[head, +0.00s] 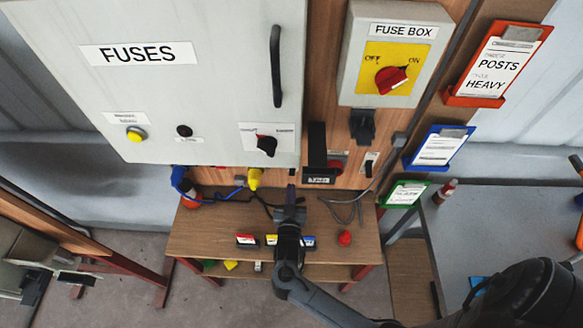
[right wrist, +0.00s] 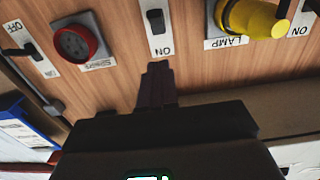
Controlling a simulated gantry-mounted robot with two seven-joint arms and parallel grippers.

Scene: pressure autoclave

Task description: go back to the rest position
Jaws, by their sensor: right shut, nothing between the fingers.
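My right gripper (head: 291,196) is in front of the wooden panel, under the grey fuses cabinet (head: 200,75) and above the small wooden table (head: 200,240). Its arm comes in from the lower right. In the right wrist view its dark fingers (right wrist: 156,85) are together with nothing between them. They point at the panel just below a black switch (right wrist: 157,20) on a white plate marked ON. I cannot tell whether the fingertips touch the panel. My left gripper is not in view.
A yellow plug (head: 254,178) and a red-rimmed round socket (right wrist: 75,43) are on the panel near the gripper. A blue cable and grey cable (head: 350,210) hang there. A grey bench (head: 490,225) stands right.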

